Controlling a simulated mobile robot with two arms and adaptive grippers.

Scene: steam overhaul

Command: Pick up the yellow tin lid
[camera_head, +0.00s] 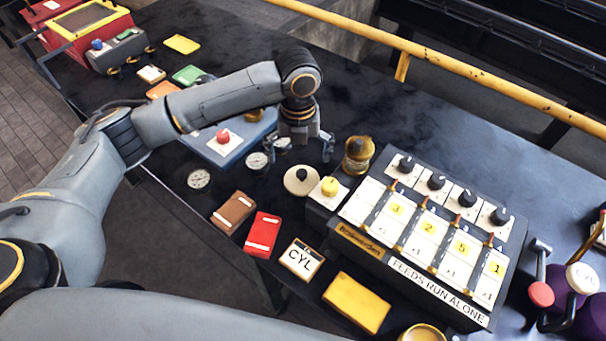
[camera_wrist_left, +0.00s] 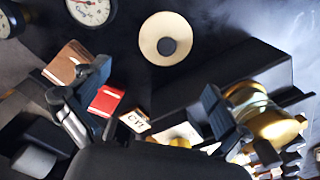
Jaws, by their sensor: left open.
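My left gripper (camera_head: 304,150) is open and empty, fingers pointing down above the dark bench. A round pale cream-yellow lid-like disc (camera_head: 302,181) with a dark centre knob lies flat just in front of it. The disc also shows at the top middle of the left wrist view (camera_wrist_left: 155,48), beyond the open fingers and apart from them. A flat yellow rectangular piece (camera_head: 356,303) lies near the bench's front edge, and a smaller yellow one (camera_head: 182,44) lies at the back left. I cannot tell for sure which is the tin lid. My right gripper is not in view.
A brass fitting (camera_head: 357,155) and the switch panel (camera_head: 415,240) stand right of the disc. Dial gauges (camera_head: 199,178) lie left. A brown book (camera_head: 233,212), red book (camera_head: 263,235) and CYL card (camera_head: 302,260) line the front. A yellow rail (camera_head: 450,60) runs behind.

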